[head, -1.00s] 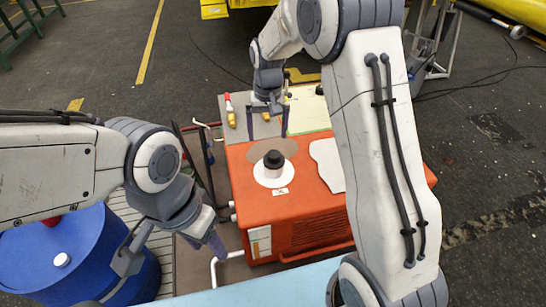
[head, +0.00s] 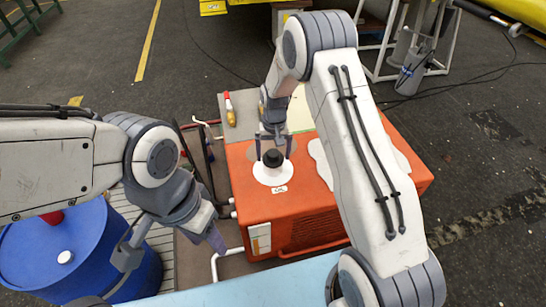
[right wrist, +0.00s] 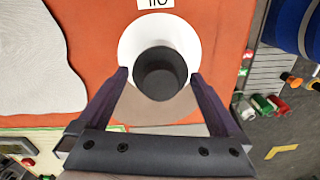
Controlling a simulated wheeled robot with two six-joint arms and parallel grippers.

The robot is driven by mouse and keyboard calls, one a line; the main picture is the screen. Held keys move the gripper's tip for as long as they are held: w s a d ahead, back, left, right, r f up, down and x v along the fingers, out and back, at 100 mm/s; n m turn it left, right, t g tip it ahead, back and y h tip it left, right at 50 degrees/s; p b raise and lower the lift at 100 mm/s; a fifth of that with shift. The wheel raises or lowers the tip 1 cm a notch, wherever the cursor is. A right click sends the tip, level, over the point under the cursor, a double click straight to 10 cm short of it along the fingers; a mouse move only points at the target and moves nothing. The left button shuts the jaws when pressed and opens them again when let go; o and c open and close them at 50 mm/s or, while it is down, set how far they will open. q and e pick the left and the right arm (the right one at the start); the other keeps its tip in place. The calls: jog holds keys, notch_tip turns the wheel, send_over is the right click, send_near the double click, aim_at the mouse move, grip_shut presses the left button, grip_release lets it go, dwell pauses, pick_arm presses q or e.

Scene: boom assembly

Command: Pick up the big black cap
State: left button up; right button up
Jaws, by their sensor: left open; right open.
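The big black cap (head: 273,157) stands upright on a white round patch (head: 260,177) on top of the orange box. In the right wrist view the cap (right wrist: 160,73) is seen from above, between the fingertips. My right gripper (head: 273,147) is open, with one finger on each side of the cap. The right wrist view shows its fingers (right wrist: 160,76) apart, with a gap on both sides of the cap. How far they reach down beside it is hard to tell. My left gripper (head: 172,247) is open and empty at the lower left, away from the cap.
The orange box (head: 290,210) has a pale irregular patch (head: 405,160) on top. A red and yellow item (head: 230,108) lies on a grey board behind it. A blue barrel (head: 75,245) stands at the lower left. A light blue surface (head: 245,285) runs along the front.

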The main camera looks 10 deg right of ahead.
jog(key=c, duration=1.2)
